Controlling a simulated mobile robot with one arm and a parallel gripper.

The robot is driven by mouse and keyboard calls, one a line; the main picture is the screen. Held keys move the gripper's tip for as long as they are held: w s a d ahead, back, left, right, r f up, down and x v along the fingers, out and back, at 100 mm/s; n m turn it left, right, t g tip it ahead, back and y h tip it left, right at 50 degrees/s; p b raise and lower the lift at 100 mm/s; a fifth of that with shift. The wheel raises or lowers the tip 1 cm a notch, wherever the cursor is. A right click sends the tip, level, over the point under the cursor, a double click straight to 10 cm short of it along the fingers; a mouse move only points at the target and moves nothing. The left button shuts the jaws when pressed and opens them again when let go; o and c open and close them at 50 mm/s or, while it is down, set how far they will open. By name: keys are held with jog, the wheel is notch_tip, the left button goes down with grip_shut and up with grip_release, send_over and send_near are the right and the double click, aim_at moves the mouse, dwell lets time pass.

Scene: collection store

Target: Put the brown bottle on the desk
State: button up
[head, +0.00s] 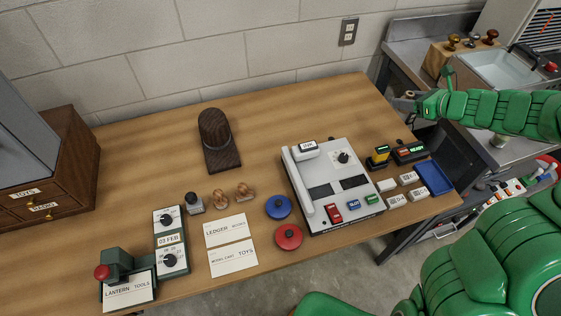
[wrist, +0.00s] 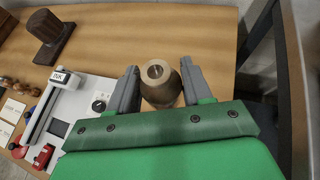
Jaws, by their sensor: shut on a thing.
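The brown bottle (wrist: 160,84) shows in the wrist view between the two grey fingers of my gripper (wrist: 160,90), its round top facing the camera. My gripper is shut on it. In the head view my gripper (head: 407,101) is at the right end of the desk (head: 300,110), near the back corner. I cannot make out the bottle there. The wooden desk (wrist: 205,30) lies below and beyond the bottle in the wrist view. Whether the bottle's base touches the desk is hidden.
A grey device (head: 325,195), a blue tray (head: 433,178) and small white blocks (head: 397,201) occupy the desk's right front. A dark wooden stand (head: 218,140) is at the middle back. The back right of the desktop is clear. A sink counter (head: 425,60) stands beyond the right edge.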

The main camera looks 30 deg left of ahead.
jog(key=s+a+f+n+g, duration=0.2)
jog(key=s+a, duration=0.1)
jog(key=a, duration=0.6)
jog(key=s+a+f+n+g+y, duration=0.1)
jog(key=s+a+f+g, duration=0.1)
jog(key=a, duration=0.7)
jog(key=shift+s+a+f+n, duration=0.4)
jog(key=shift+s+f, duration=0.2)
jog(key=shift+s, duration=0.1)
jog(key=shift+w, duration=0.1)
send_over(327, 113)
jog(key=s, duration=0.2)
jog(key=f, duration=0.7)
jog(key=shift+w+d+f, duration=0.1)
jog(key=shift+d+f, duration=0.25)
jog(key=shift+w+a+f, duration=0.2)
jog(key=shift+w+f, duration=0.2)
jog(key=shift+f, duration=0.15)
jog(key=shift+w+a+f, duration=0.2)
jog(key=shift+w+f, duration=0.2)
jog(key=shift+f, duration=1.7)
jog(key=shift+f, duration=0.1)
jog(key=o, duration=1.1)
